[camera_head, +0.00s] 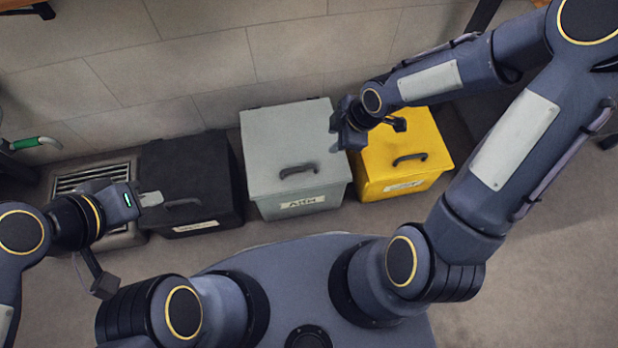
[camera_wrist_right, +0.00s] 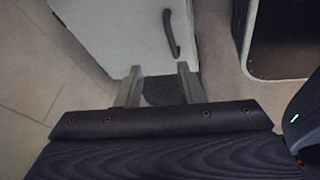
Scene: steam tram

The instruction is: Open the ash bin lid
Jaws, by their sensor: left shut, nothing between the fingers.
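The ash bin (camera_head: 297,165) is the grey box in the middle of the head view, with a label reading ASH on its front. Its lid (camera_head: 285,135) is down, with a dark handle (camera_head: 298,170) near the front edge. The lid (camera_wrist_right: 125,30) and handle (camera_wrist_right: 172,35) also show in the right wrist view. My left gripper (camera_head: 152,198) is shut and empty by the black bin's left side.
A black bin (camera_head: 190,170) with a handle stands left of the ash bin, and a yellow bin (camera_head: 430,155) stands right, partly behind my right arm. A tiled wall (camera_head: 200,50) runs behind them. Bare floor lies in front.

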